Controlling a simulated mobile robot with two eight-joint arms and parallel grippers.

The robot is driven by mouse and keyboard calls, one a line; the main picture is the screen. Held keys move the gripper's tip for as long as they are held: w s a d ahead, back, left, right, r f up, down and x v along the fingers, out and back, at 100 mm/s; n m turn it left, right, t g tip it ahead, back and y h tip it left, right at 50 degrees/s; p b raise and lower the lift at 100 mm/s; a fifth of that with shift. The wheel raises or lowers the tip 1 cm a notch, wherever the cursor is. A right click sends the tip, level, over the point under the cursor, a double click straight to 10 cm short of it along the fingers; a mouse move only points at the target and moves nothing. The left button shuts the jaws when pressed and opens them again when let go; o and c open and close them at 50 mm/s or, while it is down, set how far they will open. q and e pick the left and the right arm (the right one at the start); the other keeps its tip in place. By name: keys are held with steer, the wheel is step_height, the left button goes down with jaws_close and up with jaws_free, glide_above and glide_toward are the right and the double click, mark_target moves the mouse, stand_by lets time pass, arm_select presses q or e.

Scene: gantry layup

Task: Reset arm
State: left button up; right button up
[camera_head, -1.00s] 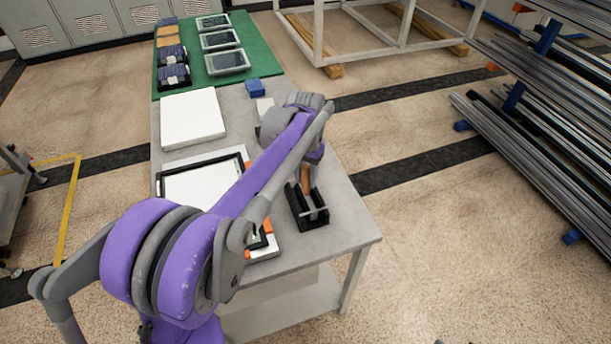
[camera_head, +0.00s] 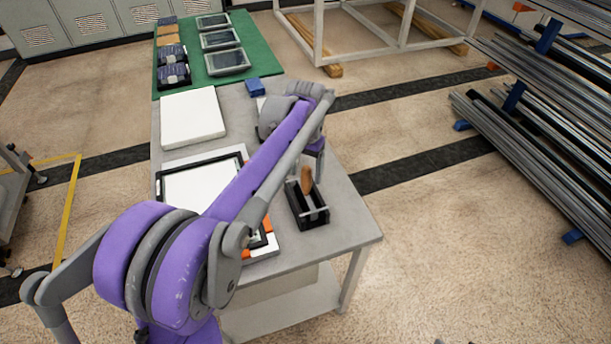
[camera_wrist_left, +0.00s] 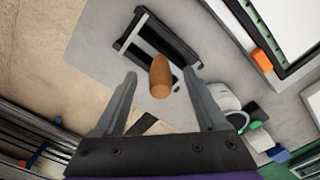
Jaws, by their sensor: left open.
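My left arm reaches from the lower left over the grey table (camera_head: 345,225). In the left wrist view my left gripper (camera_wrist_left: 160,76) is open, its two fingers spread apart. A brown wooden handle (camera_wrist_left: 160,78) shows between the fingers without touching either one. In the head view the handle (camera_head: 307,180) stands up from a black holder (camera_head: 309,213) on the table. The holder also shows in the left wrist view (camera_wrist_left: 180,42). The arm hides most of the gripper in the head view. My right gripper is in neither view.
A black frame with a white panel (camera_head: 195,183) lies partly under my arm. A white block (camera_head: 193,118), a blue block (camera_head: 255,88) and a green mat (camera_head: 262,68) with several devices lie farther back. Metal bars (camera_head: 545,140) are racked at right. The table's right front corner is clear.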

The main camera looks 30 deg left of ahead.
arm_select(q)
step_height(320, 180, up, 8)
steer(key=shift+r+p, duration=0.15)
steer(key=shift+p, duration=0.15)
